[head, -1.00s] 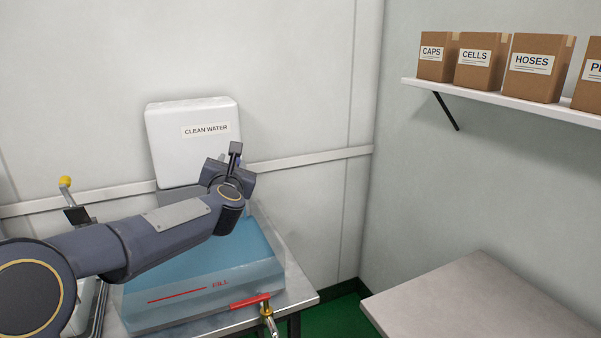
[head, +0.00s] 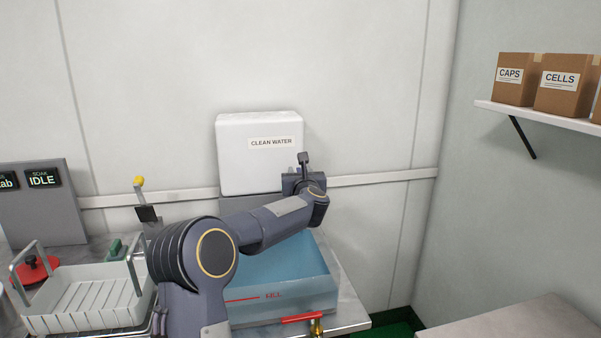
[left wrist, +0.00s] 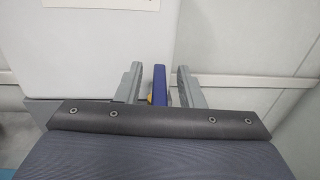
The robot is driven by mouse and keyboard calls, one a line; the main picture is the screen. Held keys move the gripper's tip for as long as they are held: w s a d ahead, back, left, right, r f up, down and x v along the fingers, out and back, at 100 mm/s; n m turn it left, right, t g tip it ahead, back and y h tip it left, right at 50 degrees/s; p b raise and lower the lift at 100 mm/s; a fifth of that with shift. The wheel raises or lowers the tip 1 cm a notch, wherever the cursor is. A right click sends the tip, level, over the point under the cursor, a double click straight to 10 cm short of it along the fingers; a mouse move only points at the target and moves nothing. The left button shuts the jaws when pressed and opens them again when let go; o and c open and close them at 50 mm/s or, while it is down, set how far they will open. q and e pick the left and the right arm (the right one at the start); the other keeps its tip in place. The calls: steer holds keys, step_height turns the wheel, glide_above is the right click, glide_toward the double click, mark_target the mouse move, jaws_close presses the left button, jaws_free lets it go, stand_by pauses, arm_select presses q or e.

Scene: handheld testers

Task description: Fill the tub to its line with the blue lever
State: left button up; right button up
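The white tank labelled CLEAN WATER (head: 240,165) stands against the back wall. Below and in front of it is the clear tub (head: 298,308) with blue water, a red line and a FILL mark on its front wall. I cannot tell the exact water level against the line. My left gripper (head: 304,164) is at the tank's right side. In the left wrist view, the blue lever (left wrist: 159,84) stands between the two fingers of my left gripper (left wrist: 159,82), with a gap visible on each side. My right gripper is not in view.
A red-handled brass tap (head: 302,319) is at the tub's front right. A yellow-knobbed lever (head: 139,182) and a white basket (head: 85,308) are on the left. A grey panel (head: 45,215) reads SOAK IDLE. Boxes stand on a shelf (head: 540,115) at the upper right.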

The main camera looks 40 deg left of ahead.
arm_select(q)
jaws_close()
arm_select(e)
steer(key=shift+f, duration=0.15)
